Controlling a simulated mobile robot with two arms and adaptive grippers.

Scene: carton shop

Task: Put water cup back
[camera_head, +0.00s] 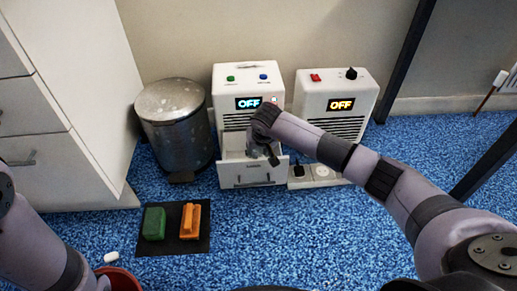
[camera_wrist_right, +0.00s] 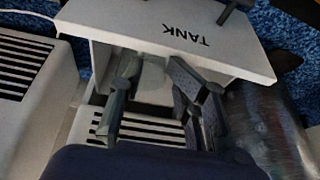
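The left white machine (camera_head: 247,80) has its drawer (camera_head: 253,174) pulled out; the drawer front reads TANK (camera_wrist_right: 180,36) in the right wrist view. My right gripper (camera_head: 264,152) reaches down into the drawer from above. In the wrist view its two fingers (camera_wrist_right: 155,98) stand well apart inside the drawer. A pale grey shape (camera_wrist_right: 153,82) shows between them; it may be the water cup, but its outline is unclear and I cannot tell whether the fingers touch it. My left arm is at the lower left; its gripper is out of view.
A second white machine (camera_head: 336,98) stands on the right, its display reading OFF. A metal bin (camera_head: 175,128) is close on the left. A dark mat (camera_head: 172,244) carries a green block (camera_head: 154,224) and an orange one (camera_head: 190,221). A red container (camera_head: 122,280) is at bottom left.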

